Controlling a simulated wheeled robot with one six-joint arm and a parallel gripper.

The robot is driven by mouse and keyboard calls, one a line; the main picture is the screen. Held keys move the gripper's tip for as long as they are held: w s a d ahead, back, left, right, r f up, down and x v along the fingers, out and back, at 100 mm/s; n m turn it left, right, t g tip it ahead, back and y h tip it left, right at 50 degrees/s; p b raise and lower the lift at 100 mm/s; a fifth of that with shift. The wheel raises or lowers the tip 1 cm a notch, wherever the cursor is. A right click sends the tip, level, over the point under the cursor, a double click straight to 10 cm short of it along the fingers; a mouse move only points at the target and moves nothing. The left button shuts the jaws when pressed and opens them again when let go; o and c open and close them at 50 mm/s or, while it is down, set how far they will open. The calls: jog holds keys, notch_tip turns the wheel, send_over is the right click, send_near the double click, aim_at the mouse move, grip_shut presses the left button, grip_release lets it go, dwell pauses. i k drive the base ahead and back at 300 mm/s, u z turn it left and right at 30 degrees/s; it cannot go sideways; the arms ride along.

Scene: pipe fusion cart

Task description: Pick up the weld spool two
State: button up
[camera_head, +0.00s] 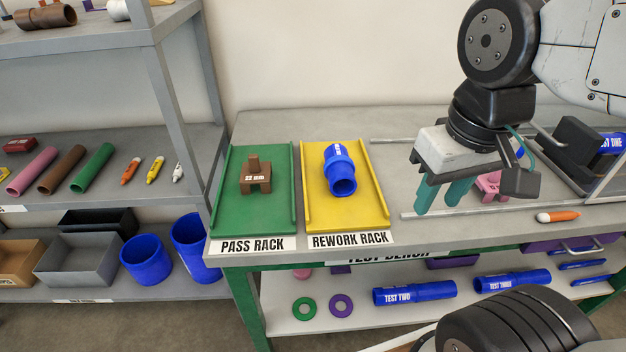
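A blue spool (340,170) with a thick collar and a white label lies on the yellow rework rack, its open end toward the front. Its label is too small to read, so I cannot tell whether it is weld spool two. My gripper (442,203) points down over the bench, right of the yellow rack. Its teal fingers are apart with nothing visible between them. It is clear of the blue spool. A blue piece behind my gripper is mostly hidden.
The green pass rack (224,213) holds a brown 22 mm block (256,178). A pink part (490,184) sits behind my gripper, near metal rails and a dark fixture (577,147). An orange marker (557,217) lies near the front edge. Grey shelving (160,95) stands left.

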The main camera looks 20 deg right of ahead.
aim_at(339, 170)
jog(key=z, duration=0.05)
jog(key=k, duration=0.5)
jog(key=u, duration=1)
jog(key=i, duration=0.9)
jog(key=z, duration=1.9)
